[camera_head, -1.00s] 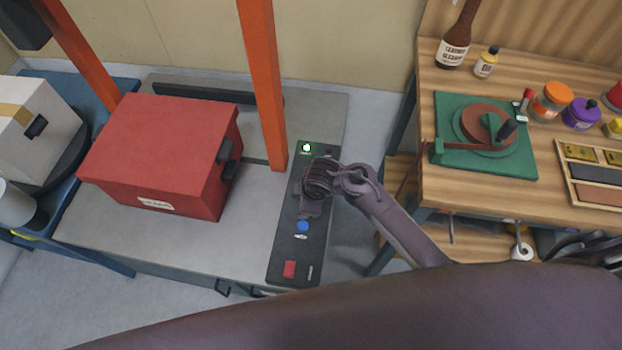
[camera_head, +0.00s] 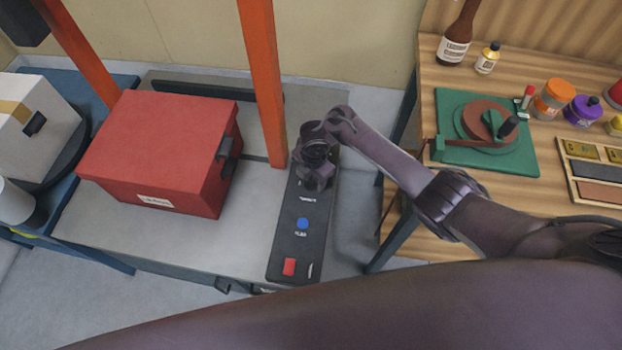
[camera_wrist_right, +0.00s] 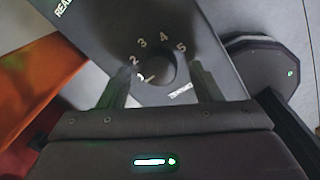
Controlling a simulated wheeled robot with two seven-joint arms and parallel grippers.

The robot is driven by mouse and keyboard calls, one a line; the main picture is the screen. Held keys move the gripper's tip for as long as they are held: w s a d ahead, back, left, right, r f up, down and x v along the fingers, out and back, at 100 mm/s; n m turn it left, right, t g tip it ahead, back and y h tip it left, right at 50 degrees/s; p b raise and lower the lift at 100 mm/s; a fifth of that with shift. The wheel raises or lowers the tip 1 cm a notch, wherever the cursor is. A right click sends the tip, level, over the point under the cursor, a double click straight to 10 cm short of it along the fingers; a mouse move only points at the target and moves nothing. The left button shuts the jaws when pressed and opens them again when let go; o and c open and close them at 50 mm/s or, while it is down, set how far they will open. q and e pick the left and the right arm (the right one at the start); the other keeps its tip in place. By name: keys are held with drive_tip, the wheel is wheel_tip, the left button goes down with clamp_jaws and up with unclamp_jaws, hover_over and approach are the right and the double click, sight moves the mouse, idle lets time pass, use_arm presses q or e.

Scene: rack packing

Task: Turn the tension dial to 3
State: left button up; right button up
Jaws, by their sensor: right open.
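The black control panel (camera_head: 285,245) runs along the right edge of the grey table. In the right wrist view the tension dial (camera_wrist_right: 160,68) is a dark round knob with the numbers 2, 3, 4 and 5 around it. My right gripper (camera_wrist_right: 158,74) is open, with one finger on each side of the dial; contact is not clear. In the head view the right gripper (camera_head: 315,178) hides the dial. My left gripper is not in view.
On the panel are a blue button (camera_head: 302,224) and a red switch (camera_head: 289,266). A red box (camera_head: 160,150) sits left of it. An orange post (camera_head: 262,80) rises close beside the gripper. A wooden bench (camera_head: 435,75) with a green fixture (camera_head: 450,110) stands right.

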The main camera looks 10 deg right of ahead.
drive_tip(key=shift+f, duration=0.5)
drive_tip(key=shift+c, duration=0.3)
drive_tip(key=c, duration=0.9)
drive_tip(key=shift+c, duration=0.2)
